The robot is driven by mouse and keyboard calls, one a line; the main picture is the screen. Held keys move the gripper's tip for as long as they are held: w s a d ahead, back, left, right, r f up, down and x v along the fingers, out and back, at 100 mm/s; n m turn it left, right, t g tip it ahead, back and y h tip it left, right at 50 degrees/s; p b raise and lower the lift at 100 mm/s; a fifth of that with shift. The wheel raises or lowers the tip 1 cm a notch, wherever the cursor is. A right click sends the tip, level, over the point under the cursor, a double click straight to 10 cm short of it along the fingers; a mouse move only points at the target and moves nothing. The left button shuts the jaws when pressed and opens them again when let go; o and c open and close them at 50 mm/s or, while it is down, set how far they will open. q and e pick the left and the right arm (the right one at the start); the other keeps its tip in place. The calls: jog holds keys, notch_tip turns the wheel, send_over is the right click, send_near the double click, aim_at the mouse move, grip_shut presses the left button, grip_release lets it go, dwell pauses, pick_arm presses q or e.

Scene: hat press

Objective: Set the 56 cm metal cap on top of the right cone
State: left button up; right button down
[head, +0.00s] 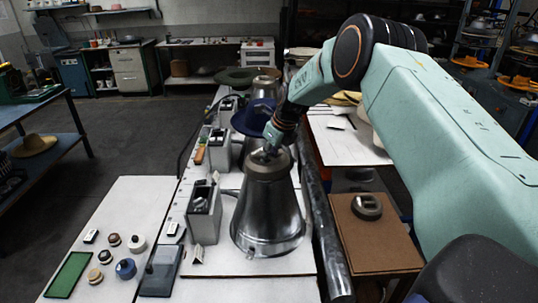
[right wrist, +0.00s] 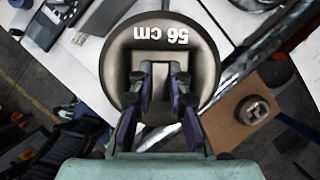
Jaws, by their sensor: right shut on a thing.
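The 56 cm metal cap (right wrist: 120,55) is a round grey disc with white lettering in the right wrist view. My right gripper (right wrist: 160,78) is shut on its raised middle grip. In the head view the cap (head: 258,163) is level at the top of the near shiny metal cone (head: 266,215), under my right gripper (head: 271,149). It looks centred on the cone; whether it rests fully or hovers slightly I cannot tell. My left gripper is out of view.
Another metal cap (head: 366,206) lies on a brown board (head: 376,240) to the right. A dark pipe (head: 330,235) runs between board and cone. Grey boxes (head: 203,222) stand left of the cone. Small spools and a tablet (head: 160,271) lie on the white table at left.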

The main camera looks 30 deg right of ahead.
jog(key=shift+w, duration=0.2)
jog(key=c, duration=1.7)
grip_release()
jog(key=o, duration=0.5)
jog(key=shift+s+r, duration=0.1)
jog(key=shift+s, duration=0.2)
jog(key=shift+w, duration=0.15)
jog(key=shift+f, duration=0.35)
jog(key=shift+w+v, duration=0.15)
jog(key=shift+v, duration=1.15)
jog(key=shift+w+v, duration=0.15)
jog(key=shift+v, duration=1.15)
jog(key=shift+w+v, duration=0.2)
jog(key=shift+v, duration=1.05)
jog(key=shift+a+r, duration=0.15)
jog(key=shift+r, duration=0.05)
